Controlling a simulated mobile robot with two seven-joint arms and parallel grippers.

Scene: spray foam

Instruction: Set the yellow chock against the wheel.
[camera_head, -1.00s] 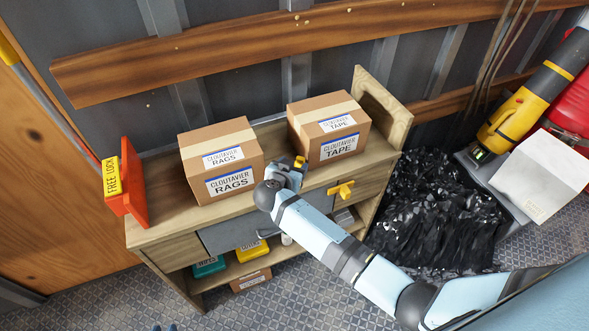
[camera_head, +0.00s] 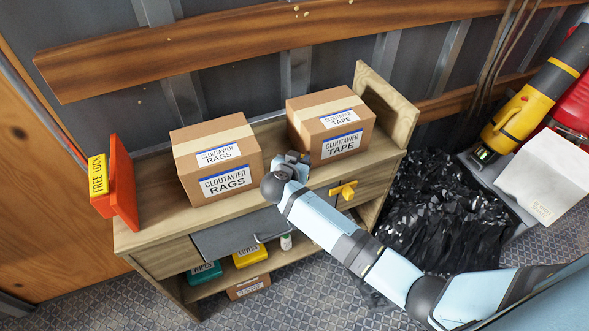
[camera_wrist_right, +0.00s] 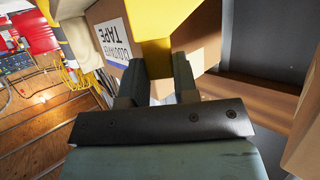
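My right gripper (camera_head: 293,160) is over the workbench top, just in front of the gap between the two cardboard boxes. In the right wrist view its two fingers (camera_wrist_right: 157,82) are closed around the narrow part of a yellow piece (camera_wrist_right: 165,18), which looks like the chock. The piece is held off the bench, with the tape box behind it. In the head view the gripper hides it. No wheel can be made out in either view. My left gripper is not in view.
A rags box (camera_head: 217,158) and a tape box (camera_head: 331,122) stand on the wooden workbench (camera_head: 160,215). A yellow knob (camera_head: 343,190) sticks out in front. Black sheeting (camera_head: 440,210) lies right.

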